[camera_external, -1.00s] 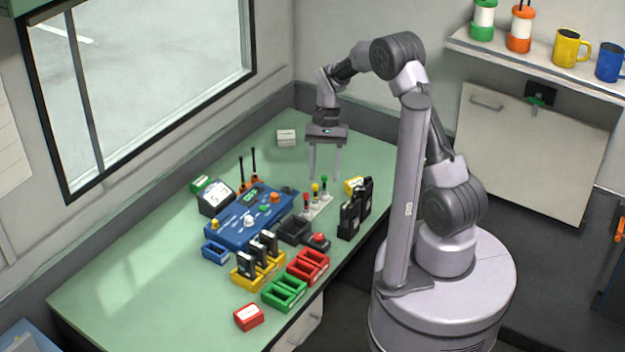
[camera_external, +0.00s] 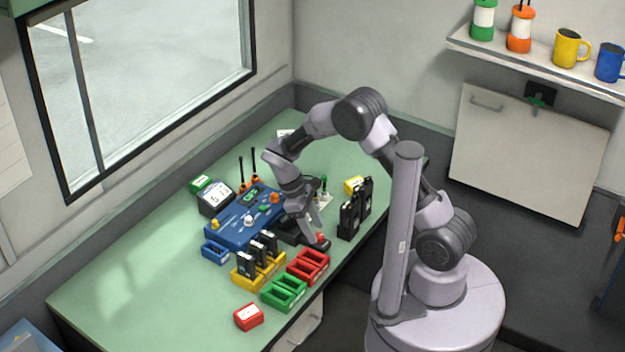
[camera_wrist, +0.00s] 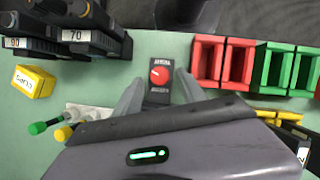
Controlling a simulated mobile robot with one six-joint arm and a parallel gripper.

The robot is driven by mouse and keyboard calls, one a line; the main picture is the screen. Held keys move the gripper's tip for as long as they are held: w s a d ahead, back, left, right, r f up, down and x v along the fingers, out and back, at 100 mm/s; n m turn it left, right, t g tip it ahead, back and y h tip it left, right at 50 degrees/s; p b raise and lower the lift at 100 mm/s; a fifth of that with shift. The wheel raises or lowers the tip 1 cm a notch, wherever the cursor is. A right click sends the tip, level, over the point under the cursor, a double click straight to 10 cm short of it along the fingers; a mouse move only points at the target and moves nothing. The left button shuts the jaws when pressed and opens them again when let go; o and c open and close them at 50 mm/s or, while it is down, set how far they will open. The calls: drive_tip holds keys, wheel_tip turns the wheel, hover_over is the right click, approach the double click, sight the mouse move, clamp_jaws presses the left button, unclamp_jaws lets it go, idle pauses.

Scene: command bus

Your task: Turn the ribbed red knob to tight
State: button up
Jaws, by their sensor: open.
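The red knob (camera_wrist: 160,74) sits on a small dark box (camera_wrist: 159,97) with tiny pale lettering above and below it, too small to read surely. A pale mark on the knob points to the left in the wrist view. In the external view the knob (camera_external: 320,238) is near the bench's front edge, just below my fingertips. My gripper (camera_external: 315,229) is open and tilted down over it. In the wrist view my two gripper fingers (camera_wrist: 159,88) lie either side of the box, with the knob between their tips and nothing gripped. I cannot tell whether they touch it.
Red bins (camera_wrist: 222,62) and green bins (camera_wrist: 285,68) stand right of the knob in the wrist view. Black radios (camera_external: 354,212), a yellow box (camera_wrist: 33,81) and levers (camera_wrist: 62,133) are to its left. A blue console (camera_external: 238,226) lies behind.

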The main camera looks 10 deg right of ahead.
drive_tip(key=shift+s+d+f, duration=0.1)
drive_tip(key=shift+d+f, duration=0.15)
drive_tip(key=shift+f, duration=0.35)
clamp_jaws()
